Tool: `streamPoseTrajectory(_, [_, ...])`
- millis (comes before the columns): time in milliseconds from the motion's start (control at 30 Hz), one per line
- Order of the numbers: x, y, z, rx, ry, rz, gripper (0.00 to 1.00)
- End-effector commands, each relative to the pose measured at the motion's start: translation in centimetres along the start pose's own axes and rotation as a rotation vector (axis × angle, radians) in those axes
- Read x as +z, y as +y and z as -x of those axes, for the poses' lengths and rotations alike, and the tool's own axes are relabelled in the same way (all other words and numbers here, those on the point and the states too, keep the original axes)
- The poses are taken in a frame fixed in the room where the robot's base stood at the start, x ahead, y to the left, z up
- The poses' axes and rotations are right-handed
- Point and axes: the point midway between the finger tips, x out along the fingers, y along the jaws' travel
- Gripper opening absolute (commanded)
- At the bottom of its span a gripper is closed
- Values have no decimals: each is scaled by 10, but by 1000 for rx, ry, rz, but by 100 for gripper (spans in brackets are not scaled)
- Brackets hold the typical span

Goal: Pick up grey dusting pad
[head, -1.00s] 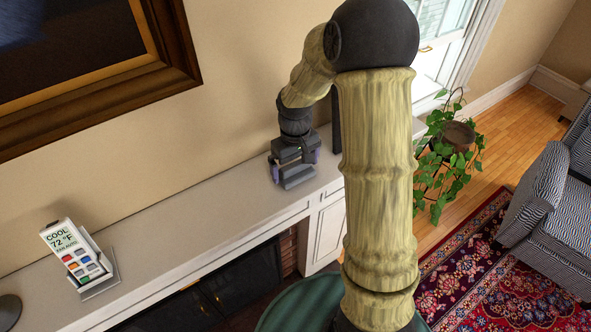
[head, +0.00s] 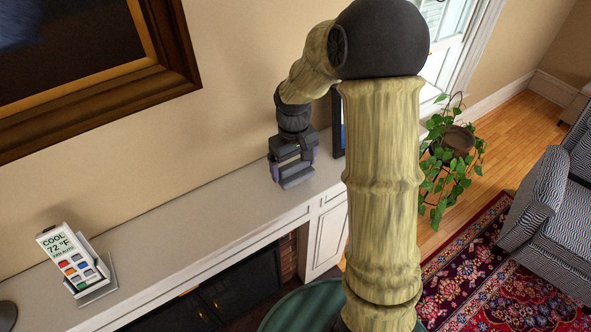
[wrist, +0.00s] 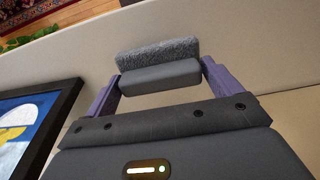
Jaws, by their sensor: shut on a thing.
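The grey dusting pad (wrist: 160,76) is a small block with a smooth dark grey back and a fuzzy lighter grey face. In the wrist view it sits between the two purple fingers of my gripper (wrist: 160,84), which are shut on its ends. In the head view my gripper (head: 293,170) is low over the right part of the white mantel shelf (head: 190,228), with the pad (head: 298,179) at its tips. I cannot tell whether the pad touches the shelf.
A dark-framed picture (wrist: 35,125) stands close beside my gripper; its frame edge (head: 338,125) shows in the head view. A remote-like controller in a stand (head: 75,265) is at the shelf's left. A potted plant (head: 455,150) and striped armchair (head: 555,190) stand right. The shelf's middle is clear.

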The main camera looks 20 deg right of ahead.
Motion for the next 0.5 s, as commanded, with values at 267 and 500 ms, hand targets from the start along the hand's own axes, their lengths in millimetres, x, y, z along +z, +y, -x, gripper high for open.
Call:
streamPoseTrajectory(267, [0, 4, 54, 3, 6, -7, 66])
streamPoseTrajectory(500, [1, 4, 78, 1, 2, -9, 66])
